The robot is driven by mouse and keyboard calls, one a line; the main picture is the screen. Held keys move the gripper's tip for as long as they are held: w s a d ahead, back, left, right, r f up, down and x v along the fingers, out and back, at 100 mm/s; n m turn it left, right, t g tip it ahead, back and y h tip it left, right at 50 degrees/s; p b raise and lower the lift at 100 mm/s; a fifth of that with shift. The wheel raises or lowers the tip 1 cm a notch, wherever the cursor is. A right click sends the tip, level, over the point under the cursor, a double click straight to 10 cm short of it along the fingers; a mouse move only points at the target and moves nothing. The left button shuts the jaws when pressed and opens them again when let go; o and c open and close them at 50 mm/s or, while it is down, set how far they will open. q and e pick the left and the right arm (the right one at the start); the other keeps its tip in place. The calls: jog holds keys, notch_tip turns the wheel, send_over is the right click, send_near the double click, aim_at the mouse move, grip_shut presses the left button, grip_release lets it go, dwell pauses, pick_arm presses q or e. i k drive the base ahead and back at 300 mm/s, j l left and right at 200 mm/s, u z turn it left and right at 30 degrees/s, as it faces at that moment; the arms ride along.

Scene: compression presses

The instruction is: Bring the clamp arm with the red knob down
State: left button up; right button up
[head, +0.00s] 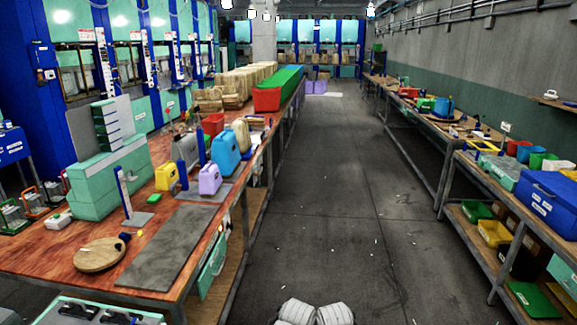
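I cannot make out a clamp arm with a red knob in the head view. Neither of my grippers is in view.
The red-brown table (60,245) runs along the left, with a grey mat (165,250), a round wooden board (98,255), a blue jug (226,152) and a purple jug (209,180). The aisle floor (330,200) is open. A cluttered bench (470,162) lines the right.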

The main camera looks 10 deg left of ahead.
aim_at(178, 137)
jog(key=i+l+u, duration=0.1)
jog(key=i, duration=1.7)
jog(key=i+j+u, duration=0.3)
jog(key=i, duration=0.4)
jog(key=i+l+u, duration=0.1)
jog(key=i+u, duration=0.25)
jog(key=i, duration=0.3)
